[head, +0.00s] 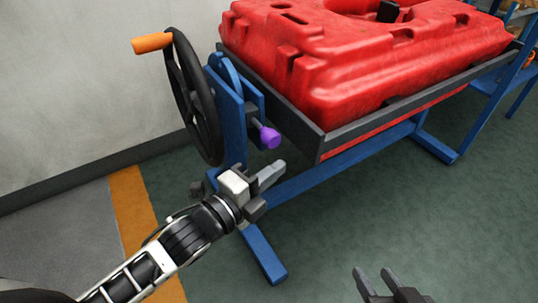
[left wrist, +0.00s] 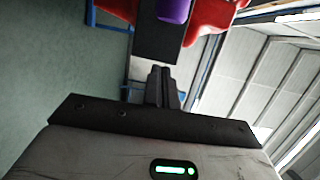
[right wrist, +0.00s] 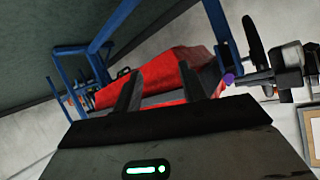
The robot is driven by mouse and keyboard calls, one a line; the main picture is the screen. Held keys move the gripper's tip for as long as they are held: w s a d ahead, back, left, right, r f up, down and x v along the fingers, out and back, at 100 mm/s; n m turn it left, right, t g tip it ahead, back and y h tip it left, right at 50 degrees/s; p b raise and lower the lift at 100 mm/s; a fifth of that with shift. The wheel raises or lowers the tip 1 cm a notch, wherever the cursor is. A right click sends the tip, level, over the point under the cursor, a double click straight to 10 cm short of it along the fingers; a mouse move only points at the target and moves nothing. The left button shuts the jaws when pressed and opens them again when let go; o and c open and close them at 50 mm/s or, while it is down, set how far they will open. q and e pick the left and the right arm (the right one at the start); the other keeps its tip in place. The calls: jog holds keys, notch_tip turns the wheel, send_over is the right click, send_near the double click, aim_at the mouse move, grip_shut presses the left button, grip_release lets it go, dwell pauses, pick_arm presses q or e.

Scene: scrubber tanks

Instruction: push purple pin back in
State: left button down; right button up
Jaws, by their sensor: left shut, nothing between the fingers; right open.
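The purple pin (head: 269,137) sticks out of the blue stand's bracket, below the corner of the grey tray that holds the red tank (head: 370,70). It also shows at the top of the left wrist view (left wrist: 174,10) and, small, in the right wrist view (right wrist: 228,79). My left gripper (head: 281,168) is shut and empty, just below the pin in the head view and apart from it. Its closed fingers also show in the left wrist view (left wrist: 161,75). My right gripper (head: 374,276) is open and empty, low at the bottom of the head view, away from the pin.
A black handwheel (head: 188,95) with an orange handle (head: 152,42) stands left of the pin on the blue frame (head: 231,120). The grey tray edge (head: 290,110) is close to the pin on the right. The green floor (head: 400,200) in front is clear.

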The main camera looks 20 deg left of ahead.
aim_at(261, 140)
pick_arm(q)
jog(key=w+a, duration=0.1)
jog(key=w, duration=0.1)
jog(key=w+a+b, duration=0.1)
jog(key=w, duration=0.1)
jog(key=shift+w+a, duration=0.2)
pick_arm(e)
jog(key=shift+w+a+r+t, duration=0.1)
jog(key=shift+a+r+t, duration=0.15)
jog(key=shift+r, duration=0.3)
pick_arm(q)
jog(key=shift+w+a, duration=0.1)
jog(key=w+a, duration=0.2)
jog(key=a, duration=0.1)
jog(key=shift+w+p, duration=0.25)
jog(key=shift+p, duration=0.05)
jog(key=shift+w+a, duration=0.2)
jog(key=shift+a, duration=0.2)
pick_arm(e)
jog(key=shift+d+f, duration=0.2)
jog(key=shift+f, duration=0.4)
jog(key=shift+r, duration=0.1)
